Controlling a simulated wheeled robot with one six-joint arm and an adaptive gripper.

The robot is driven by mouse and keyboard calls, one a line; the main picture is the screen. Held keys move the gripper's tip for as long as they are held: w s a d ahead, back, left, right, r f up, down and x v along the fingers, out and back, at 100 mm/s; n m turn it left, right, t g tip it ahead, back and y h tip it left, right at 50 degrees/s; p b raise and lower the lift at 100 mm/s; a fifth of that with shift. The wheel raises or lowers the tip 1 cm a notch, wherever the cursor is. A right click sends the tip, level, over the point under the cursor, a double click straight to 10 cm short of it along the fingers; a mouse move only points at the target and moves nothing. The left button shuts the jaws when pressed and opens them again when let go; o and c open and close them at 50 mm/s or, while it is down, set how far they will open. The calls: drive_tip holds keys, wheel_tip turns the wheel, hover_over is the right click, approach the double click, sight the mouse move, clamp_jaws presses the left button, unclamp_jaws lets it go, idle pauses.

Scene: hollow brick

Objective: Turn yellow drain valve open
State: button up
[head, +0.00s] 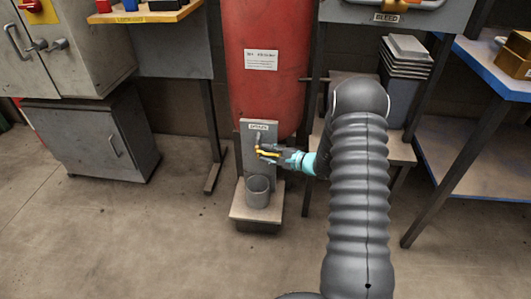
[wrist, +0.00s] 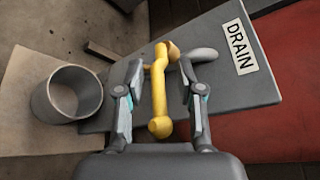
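The yellow drain valve handle (wrist: 158,90) is a slim bar with rounded ends, mounted on a grey plate (wrist: 255,88) labelled DRAIN. In the head view the handle (head: 266,153) lies roughly level, below the label. My gripper (wrist: 160,78) is open, with one finger on each side of the handle. Narrow gaps show between the handle and both fingers, so it does not look gripped. In the head view my gripper (head: 277,153) reaches the handle from the right and covers part of it. A grey spout (wrist: 205,55) shows beside the right finger.
An open grey cup (head: 257,191) stands on a small ledge (head: 243,212) below the valve; it is at left in the wrist view (wrist: 68,94). A red tank (head: 266,85) rises behind the plate. A dark bench leg (head: 213,130) stands left. Floor in front is clear.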

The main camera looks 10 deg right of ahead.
drive_tip(key=shift+w+a+f, duration=0.1)
drive_tip(key=shift+w+a, duration=0.2)
clamp_jaws()
